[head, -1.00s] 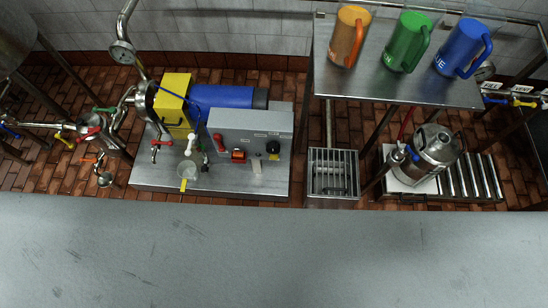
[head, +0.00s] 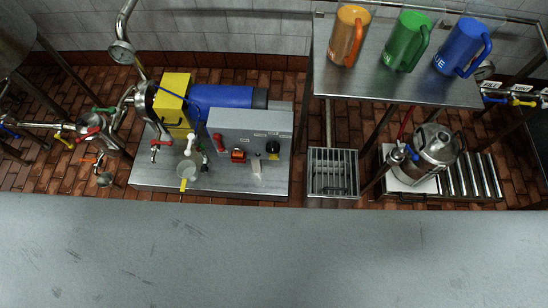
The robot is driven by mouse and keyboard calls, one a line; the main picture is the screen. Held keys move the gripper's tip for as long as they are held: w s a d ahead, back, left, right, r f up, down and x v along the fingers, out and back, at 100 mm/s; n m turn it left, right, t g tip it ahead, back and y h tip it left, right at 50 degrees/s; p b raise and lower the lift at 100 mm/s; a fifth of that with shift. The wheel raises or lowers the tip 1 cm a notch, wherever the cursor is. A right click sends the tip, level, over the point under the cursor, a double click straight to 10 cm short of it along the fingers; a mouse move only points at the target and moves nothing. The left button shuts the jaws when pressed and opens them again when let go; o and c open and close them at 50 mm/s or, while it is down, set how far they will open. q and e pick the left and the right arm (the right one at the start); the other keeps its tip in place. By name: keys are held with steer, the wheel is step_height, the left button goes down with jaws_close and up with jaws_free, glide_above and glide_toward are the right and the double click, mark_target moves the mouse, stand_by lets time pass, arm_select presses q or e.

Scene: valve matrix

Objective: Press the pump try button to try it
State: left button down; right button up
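A grey control box (head: 250,126) stands on a steel plinth (head: 225,184) beside the blue pump motor (head: 222,96) and its yellow housing (head: 172,104). On or by the box are a red lever-like part (head: 217,141), a red switch (head: 238,156), a small dark knob (head: 257,156) and a black round knob on yellow (head: 273,147). Which of these is the pump try button is too small to tell. Neither of my grippers is in view.
Orange (head: 349,36), green (head: 408,41) and blue (head: 462,46) jugs stand on a steel table (head: 395,88). A floor grate (head: 333,173) and a steel vessel (head: 435,147) are at right. Pipes with coloured valves (head: 88,130) run at left. A wide grey surface (head: 270,250) fills the foreground.

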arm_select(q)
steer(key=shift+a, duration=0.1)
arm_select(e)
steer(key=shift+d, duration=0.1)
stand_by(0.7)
